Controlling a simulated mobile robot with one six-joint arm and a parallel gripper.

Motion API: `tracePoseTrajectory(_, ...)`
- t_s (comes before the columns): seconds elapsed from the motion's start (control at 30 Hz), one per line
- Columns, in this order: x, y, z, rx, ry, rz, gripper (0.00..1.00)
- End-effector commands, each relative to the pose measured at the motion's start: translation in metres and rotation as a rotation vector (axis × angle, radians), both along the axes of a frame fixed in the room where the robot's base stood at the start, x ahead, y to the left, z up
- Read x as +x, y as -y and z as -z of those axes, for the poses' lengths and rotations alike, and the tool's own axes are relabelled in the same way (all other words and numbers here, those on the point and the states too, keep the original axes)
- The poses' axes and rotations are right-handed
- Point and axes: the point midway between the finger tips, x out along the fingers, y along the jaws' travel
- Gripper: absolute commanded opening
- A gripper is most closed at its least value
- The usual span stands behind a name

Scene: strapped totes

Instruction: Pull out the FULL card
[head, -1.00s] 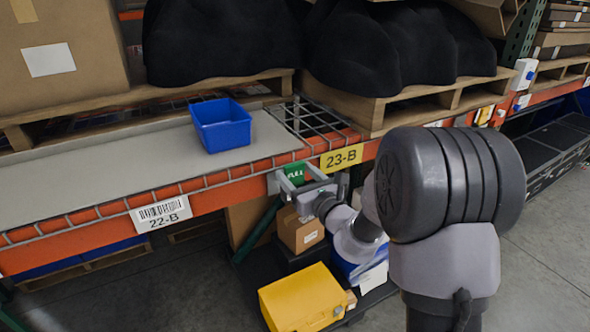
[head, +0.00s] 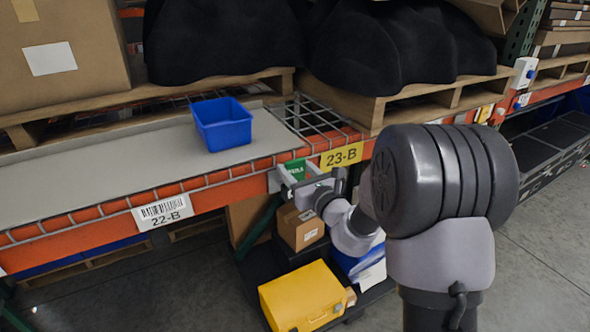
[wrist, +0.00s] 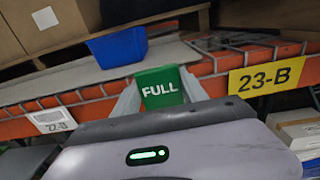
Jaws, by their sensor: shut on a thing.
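The green FULL card (wrist: 164,88) stands between my gripper's two fingers in the wrist view, its white lettering facing me. It also shows in the head view (head: 296,170), in front of the orange shelf beam, left of the yellow 23-B label. My gripper (wrist: 166,98) is shut on the card, one finger at each side edge. In the head view my gripper (head: 294,182) is at the beam, with the arm reaching in from the right. The card's lower part is hidden behind the gripper body, and I cannot tell whether it is still in a holder.
A blue bin (head: 222,124) stands on the grey shelf above. The yellow 23-B label (head: 341,156) and white 22-B label (head: 161,213) are on the beam (head: 215,197). Below are a yellow case (head: 303,297) and a cardboard box (head: 301,228). Open floor lies at lower left.

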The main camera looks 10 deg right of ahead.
Motion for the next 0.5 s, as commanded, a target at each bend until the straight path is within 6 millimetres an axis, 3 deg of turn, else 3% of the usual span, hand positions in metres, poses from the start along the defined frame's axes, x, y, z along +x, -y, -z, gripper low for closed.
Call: tracePoseTrajectory(0.5, 0.0, 0.0, -0.032, 0.0, 0.001, 0.0, 0.02)
